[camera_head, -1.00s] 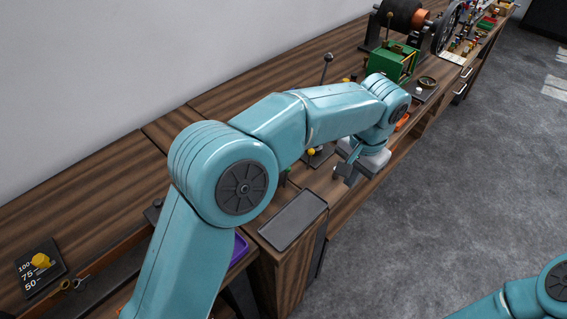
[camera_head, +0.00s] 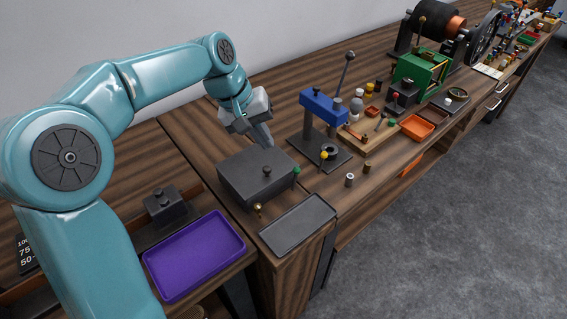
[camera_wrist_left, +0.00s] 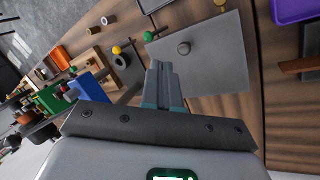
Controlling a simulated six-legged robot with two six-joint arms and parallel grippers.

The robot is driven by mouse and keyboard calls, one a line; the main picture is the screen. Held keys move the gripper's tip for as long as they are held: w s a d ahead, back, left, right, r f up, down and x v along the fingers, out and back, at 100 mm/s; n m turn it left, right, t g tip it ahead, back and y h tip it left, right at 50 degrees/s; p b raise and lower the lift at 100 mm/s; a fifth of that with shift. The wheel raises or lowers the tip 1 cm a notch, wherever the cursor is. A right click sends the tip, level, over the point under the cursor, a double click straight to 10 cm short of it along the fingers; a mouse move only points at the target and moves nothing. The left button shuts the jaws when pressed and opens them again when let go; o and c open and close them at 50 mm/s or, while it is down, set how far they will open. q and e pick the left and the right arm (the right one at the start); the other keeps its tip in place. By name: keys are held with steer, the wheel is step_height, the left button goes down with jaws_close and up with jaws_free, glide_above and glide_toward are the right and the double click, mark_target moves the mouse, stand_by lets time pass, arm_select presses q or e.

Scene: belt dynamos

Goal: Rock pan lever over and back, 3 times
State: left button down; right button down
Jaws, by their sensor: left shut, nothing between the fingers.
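No lever is marked as the pan lever, and I cannot tell which one it is. A dark grey box (camera_head: 245,181) on the bench has a black knob (camera_head: 267,171) on top, and it also shows in the wrist view (camera_wrist_left: 215,65). A green ball (camera_head: 296,171) and a brass knob (camera_head: 258,207) stand at its sides. My left gripper (camera_head: 268,145) is shut and empty, pointing down by the box's far edge. In the wrist view its fingertips (camera_wrist_left: 160,68) are seen near the box, beside the green ball (camera_wrist_left: 151,36); contact is unclear. My right gripper is out of view.
A blue press (camera_head: 323,107) with a long black-knobbed lever (camera_head: 346,70) and a yellow ball (camera_head: 323,155) stands to the right. A purple tray (camera_head: 194,256) and a flat grey tray (camera_head: 297,225) lie in front. A green machine (camera_head: 418,70) stands farther back.

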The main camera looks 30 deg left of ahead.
mark_target(283, 174)
arm_select(q)
steer(key=shift+a+f, duration=0.1)
steer(key=shift+f, duration=0.25)
steer(key=x, duration=0.9)
steer(key=shift+w+d, duration=0.25)
steer(key=shift+f, duration=0.25)
steer(key=shift+r, duration=0.1)
